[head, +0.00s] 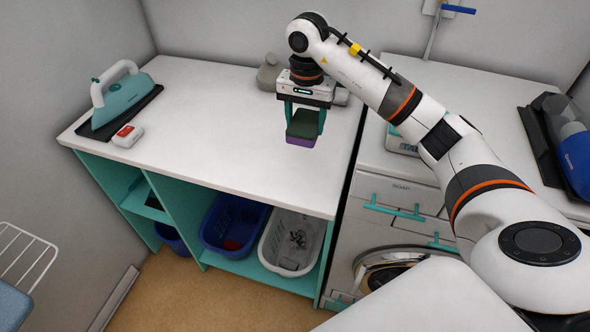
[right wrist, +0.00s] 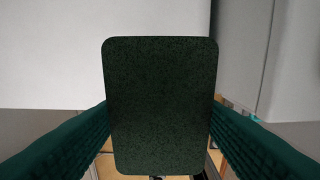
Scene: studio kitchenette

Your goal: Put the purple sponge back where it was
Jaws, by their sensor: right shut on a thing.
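The purple sponge (head: 301,140) has a dark green scouring face on top and a purple lower side. My right gripper (head: 304,122) is shut on it, with a finger on each side. In the head view the sponge appears over the front part of the white counter, right of its middle; I cannot tell its exact height. In the right wrist view the dark green face (right wrist: 160,105) fills the middle between the two green fingers. My left gripper is not in view.
A teal iron (head: 117,95) stands on a dark pad on the counter (head: 205,100), beside a red-and-white box (head: 127,136). A grey object (head: 268,73) stands behind my gripper. Blue (head: 213,240) and white (head: 275,262) baskets sit below. A washing machine (head: 385,235) is right.

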